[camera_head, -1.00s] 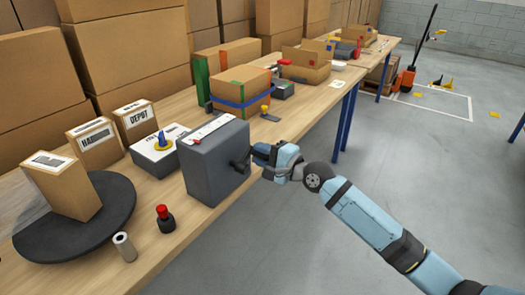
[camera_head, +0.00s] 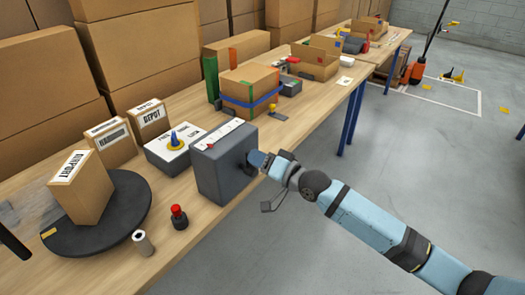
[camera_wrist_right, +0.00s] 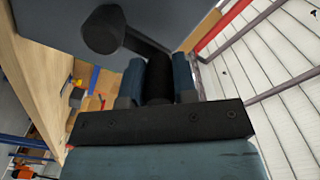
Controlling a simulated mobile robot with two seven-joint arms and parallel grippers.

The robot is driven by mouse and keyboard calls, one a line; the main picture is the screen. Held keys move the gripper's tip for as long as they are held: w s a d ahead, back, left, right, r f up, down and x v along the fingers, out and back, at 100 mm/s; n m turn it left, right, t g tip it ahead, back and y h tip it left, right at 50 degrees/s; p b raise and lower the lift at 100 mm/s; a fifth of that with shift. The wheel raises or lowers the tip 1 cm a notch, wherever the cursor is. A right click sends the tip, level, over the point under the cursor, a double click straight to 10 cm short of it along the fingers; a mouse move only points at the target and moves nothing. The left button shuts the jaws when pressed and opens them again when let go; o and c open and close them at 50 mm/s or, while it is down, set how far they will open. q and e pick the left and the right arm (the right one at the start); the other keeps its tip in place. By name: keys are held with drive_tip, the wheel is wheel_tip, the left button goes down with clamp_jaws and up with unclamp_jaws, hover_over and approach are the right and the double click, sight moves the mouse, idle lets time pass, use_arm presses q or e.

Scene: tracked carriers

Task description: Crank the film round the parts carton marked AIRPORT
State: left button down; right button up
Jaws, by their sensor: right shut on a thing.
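The carton marked AIRPORT (camera_head: 88,196) stands upright on a round black turntable (camera_head: 118,226). Its label lies across the top. A see-through greyish sheet that looks like the film (camera_head: 28,212) reaches from the left edge to the carton; how far round it goes I cannot tell. A grey crank box (camera_head: 225,172) stands to the right. My right gripper (camera_head: 257,162) is at its right side, shut on the black crank handle (camera_wrist_right: 157,82), which sits between the two fingers in the right wrist view.
A red-knobbed button (camera_head: 179,217) and a small white-ended roll (camera_head: 143,243) stand by the table's front edge. Two DEPOT-side cartons (camera_head: 150,122) and a white-topped scale-like box (camera_head: 168,160) stand behind. A blue-strapped carton (camera_head: 250,92) is farther along.

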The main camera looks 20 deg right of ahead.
sight(250, 171)
drive_tip(key=a+n+p, duration=0.1)
drive_tip(key=n, duration=0.1)
drive_tip(key=s+a+n+p, duration=0.1)
drive_tip(key=n, duration=0.2)
drive_tip(key=s+a+f+n+p, duration=0.1)
drive_tip(key=n+p, duration=0.1)
drive_tip(key=n, duration=0.1)
drive_tip(key=shift+s, duration=0.2)
drive_tip(key=n, duration=0.2)
drive_tip(key=f+n+p, duration=0.1)
drive_tip(key=shift+s+a, duration=0.25)
drive_tip(key=shift+a, duration=0.15)
use_arm(q)
drive_tip(key=shift+s+a+r, duration=0.1)
drive_tip(key=shift+a+r, duration=0.05)
drive_tip(key=shift+r, duration=0.7)
drive_tip(key=shift+s+a+r, duration=0.1)
drive_tip(key=shift+r, duration=0.7)
use_arm(e)
drive_tip(key=shift+s+a+f+n, duration=0.15)
drive_tip(key=shift+f+n, duration=0.25)
drive_tip(key=shift+n, duration=0.5)
drive_tip(key=shift+s+a+f+n, duration=0.1)
drive_tip(key=shift+f+n, duration=0.3)
drive_tip(key=shift+n, duration=0.5)
drive_tip(key=shift+s+a+f+n, duration=0.15)
drive_tip(key=shift+f+n, duration=0.25)
drive_tip(key=shift+n, duration=0.5)
drive_tip(key=shift+f, duration=0.1)
drive_tip(key=o, duration=0.9)
